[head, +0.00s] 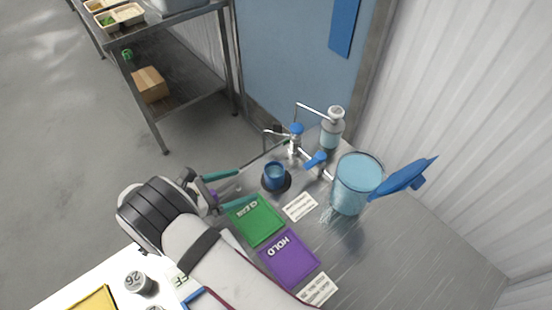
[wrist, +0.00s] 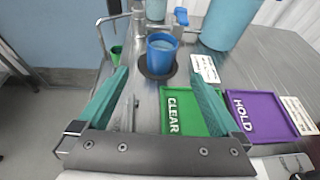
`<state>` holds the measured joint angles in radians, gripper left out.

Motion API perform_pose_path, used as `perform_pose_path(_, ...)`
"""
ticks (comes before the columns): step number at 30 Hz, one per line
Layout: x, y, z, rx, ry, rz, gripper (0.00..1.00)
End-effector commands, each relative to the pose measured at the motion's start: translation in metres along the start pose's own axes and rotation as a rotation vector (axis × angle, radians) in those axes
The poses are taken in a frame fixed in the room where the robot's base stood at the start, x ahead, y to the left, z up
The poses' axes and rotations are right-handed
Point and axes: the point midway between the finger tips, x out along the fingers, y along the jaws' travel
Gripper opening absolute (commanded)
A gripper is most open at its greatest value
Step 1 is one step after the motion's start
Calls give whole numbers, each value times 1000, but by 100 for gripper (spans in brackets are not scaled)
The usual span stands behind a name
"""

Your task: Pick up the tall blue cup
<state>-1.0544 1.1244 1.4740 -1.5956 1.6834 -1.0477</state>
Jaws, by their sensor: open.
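A blue cup (head: 274,176) stands upright on a dark round base on the metal counter, below a tap. It also shows in the wrist view (wrist: 161,52), straight ahead of my gripper. My gripper (head: 247,188) has two teal fingers, spread apart with nothing between them. In the wrist view the fingers (wrist: 158,76) point toward the cup, one on each side of its line, and the cup lies just beyond the tips. They do not appear to touch it.
A large light-blue container (head: 350,190) stands right of the cup, with a blue paddle-shaped piece beside it. A tap (head: 294,143) and bottle (head: 333,128) stand behind. Green CLEAR tray (head: 256,230) and purple HOLD tray (head: 289,268) lie in front. The counter's right side is bare.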

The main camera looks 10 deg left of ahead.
Motion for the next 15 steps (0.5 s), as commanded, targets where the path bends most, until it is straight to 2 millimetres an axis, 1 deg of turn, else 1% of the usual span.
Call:
perform_pose_path(3,35,-2,1,0,0,-9,100)
perform_pose_path(6,64,-2,1,1,1,-9,100)
perform_pose_path(9,83,-2,0,2,2,-7,100)
perform_pose_path(13,99,-2,0,4,3,-8,100)
perform_pose_path(15,114,-3,0,3,3,-9,100)
